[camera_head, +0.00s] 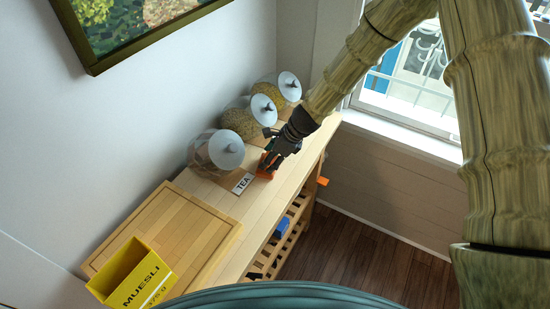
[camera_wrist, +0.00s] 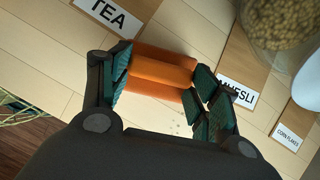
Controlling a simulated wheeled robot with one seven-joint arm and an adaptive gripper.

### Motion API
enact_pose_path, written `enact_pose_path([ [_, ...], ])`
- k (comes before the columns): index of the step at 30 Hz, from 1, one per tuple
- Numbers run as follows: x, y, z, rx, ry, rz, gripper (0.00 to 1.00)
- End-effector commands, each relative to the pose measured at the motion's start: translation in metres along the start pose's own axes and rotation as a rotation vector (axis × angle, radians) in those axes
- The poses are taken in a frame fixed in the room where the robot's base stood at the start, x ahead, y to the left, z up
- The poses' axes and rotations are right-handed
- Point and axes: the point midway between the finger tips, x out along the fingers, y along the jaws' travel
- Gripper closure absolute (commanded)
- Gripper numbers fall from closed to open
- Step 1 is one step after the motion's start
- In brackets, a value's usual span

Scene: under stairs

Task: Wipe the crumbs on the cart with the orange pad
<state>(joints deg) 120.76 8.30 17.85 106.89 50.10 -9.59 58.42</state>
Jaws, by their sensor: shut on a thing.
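The orange pad (camera_wrist: 160,70) is between the fingers of my gripper (camera_wrist: 161,80), which is shut on it. In the head view the pad (camera_head: 266,168) shows as a small orange patch under my gripper (camera_head: 272,160), at the cart top near the TEA label. I cannot tell whether the pad touches the wood. The cart (camera_head: 262,205) has a pale wooden top along the wall. A few tiny specks that look like crumbs (camera_wrist: 178,127) lie on the wood close to the pad in the wrist view. My gripper hides part of the surface.
Three lidded jars (camera_head: 218,151) stand along the wall side. A TEA label (camera_head: 243,183), a MUESLI label (camera_wrist: 238,95) and a corn flakes label (camera_wrist: 287,136) lie on the top. A wooden board (camera_head: 190,215) and a yellow muesli box (camera_head: 133,272) are at the near end.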

Motion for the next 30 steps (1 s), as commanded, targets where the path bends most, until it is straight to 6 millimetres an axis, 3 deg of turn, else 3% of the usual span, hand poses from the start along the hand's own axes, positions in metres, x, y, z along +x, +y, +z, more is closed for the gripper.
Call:
enact_pose_path([
  [18, -0.006, -0.028, -0.006, 0.001, 0.0, 0.0, 0.76],
  [30, -0.013, -0.024, -0.022, 0.003, 0.0, -0.001, 0.76],
])
